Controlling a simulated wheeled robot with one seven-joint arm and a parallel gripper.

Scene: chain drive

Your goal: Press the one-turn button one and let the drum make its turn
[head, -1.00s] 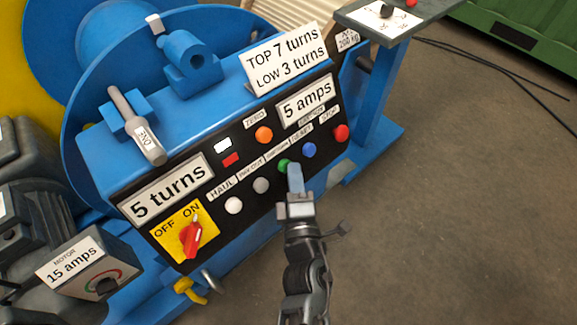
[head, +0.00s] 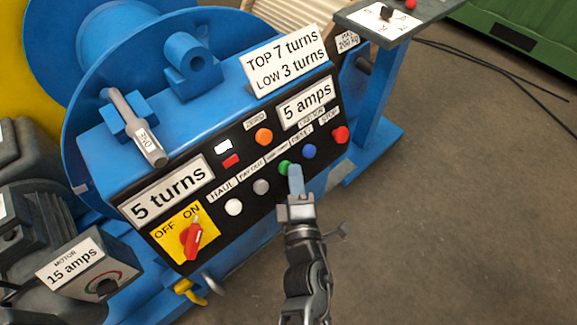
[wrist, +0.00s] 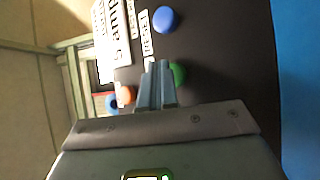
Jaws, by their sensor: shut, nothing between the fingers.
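The green button (head: 285,167) sits in the lower row of the black control panel (head: 262,209), between the grey and blue buttons. Its small label is too blurred to read surely. My gripper (head: 295,170) is shut and empty, its fingertips at the green button and partly covering it. In the wrist view the closed fingers (wrist: 157,75) overlap the green button's (wrist: 178,75) left side; I cannot tell whether they touch or press it. The blue drum (head: 120,50) stands behind the panel. The turns display (head: 172,190) reads 5 turns, and the other (head: 306,101) reads 5 amps.
Nearby are the grey button (head: 261,186), white button (head: 234,207), blue button (head: 309,151), red stop button (head: 340,134) and orange button (head: 264,136). The red switch (head: 192,240) is at lower left. A sign (head: 286,61) says top 7, low 3 turns. Floor at right is open.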

